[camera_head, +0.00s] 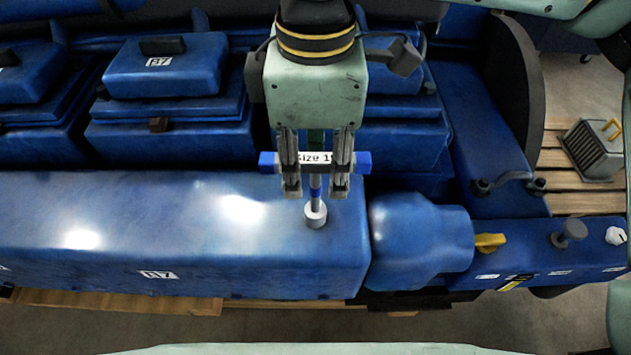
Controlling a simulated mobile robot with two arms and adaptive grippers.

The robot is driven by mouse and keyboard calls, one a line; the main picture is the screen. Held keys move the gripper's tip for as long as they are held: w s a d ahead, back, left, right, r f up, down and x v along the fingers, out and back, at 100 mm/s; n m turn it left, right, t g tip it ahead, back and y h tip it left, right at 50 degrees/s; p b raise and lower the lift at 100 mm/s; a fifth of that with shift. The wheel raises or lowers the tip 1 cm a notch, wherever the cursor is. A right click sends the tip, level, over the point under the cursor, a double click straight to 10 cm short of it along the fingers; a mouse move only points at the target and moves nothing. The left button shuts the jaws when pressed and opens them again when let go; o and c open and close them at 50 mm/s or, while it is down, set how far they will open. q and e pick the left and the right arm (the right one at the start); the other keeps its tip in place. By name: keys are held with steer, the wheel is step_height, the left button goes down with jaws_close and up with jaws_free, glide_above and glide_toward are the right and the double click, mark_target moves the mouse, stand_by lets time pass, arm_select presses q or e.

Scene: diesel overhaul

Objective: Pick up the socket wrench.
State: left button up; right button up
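The socket wrench (315,187) is T-shaped, with a blue crossbar, a white label reading "Size 1…" and a grey shaft ending in a round socket (316,213). The socket is over the top of the long blue engine cover; I cannot tell if it touches. My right gripper (315,188) comes down from the top centre. Its two fingers are spread apart, one on each side of the shaft, and overlap the crossbar, hiding parts of it and the label's end. Any contact with the wrench is unclear. My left gripper is not in view.
The long blue engine cover (120,222) spans the left and middle. Blue valve covers (166,68) rise behind it. A rounded blue housing (418,240) and a yellow knob (489,242) lie to the right. A grey finned part (593,148) sits on a wooden pallet (575,205).

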steer(key=shift+f, duration=0.25)
steer(key=shift+s, duration=0.4)
steer(key=shift+c, duration=0.4)
steer(key=shift+w, duration=0.2)
steer(key=c, duration=0.6)
jaws_close()
